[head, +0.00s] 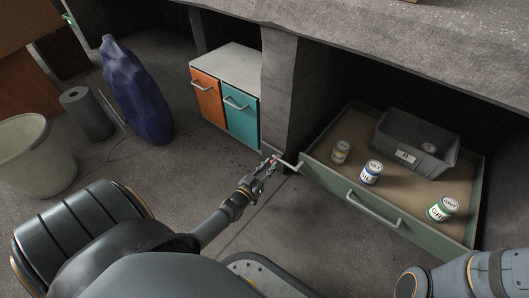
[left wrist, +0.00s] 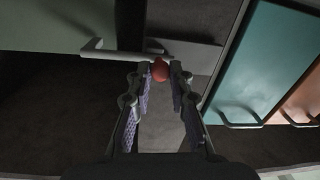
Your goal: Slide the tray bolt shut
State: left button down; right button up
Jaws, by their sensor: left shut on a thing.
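The bolt is a pale metal bar (head: 287,163) with a red knob, at the front left corner of the green tray (head: 345,189). In the left wrist view the bar (left wrist: 124,51) runs sideways across the top, and the red knob (left wrist: 160,70) sits between my fingertips. My left gripper (head: 270,166) is shut on this knob, its fingers on both sides. The fingers partly hide the knob in the head view. Only a link of my right arm shows at the lower right; its gripper is out of frame.
The tray stands out from under the concrete bench (head: 400,38). It holds a grey bin (head: 405,152) and several cans, one a green-labelled can (head: 441,208). An orange and teal cabinet (head: 225,100) stands left of the pillar (head: 287,90).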

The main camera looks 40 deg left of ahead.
pick_arm(q)
jog(key=shift+d, duration=0.2)
jog(key=c, duration=1.2)
grip_release()
jog(key=shift+d, duration=0.15)
jog(key=s, duration=1.2)
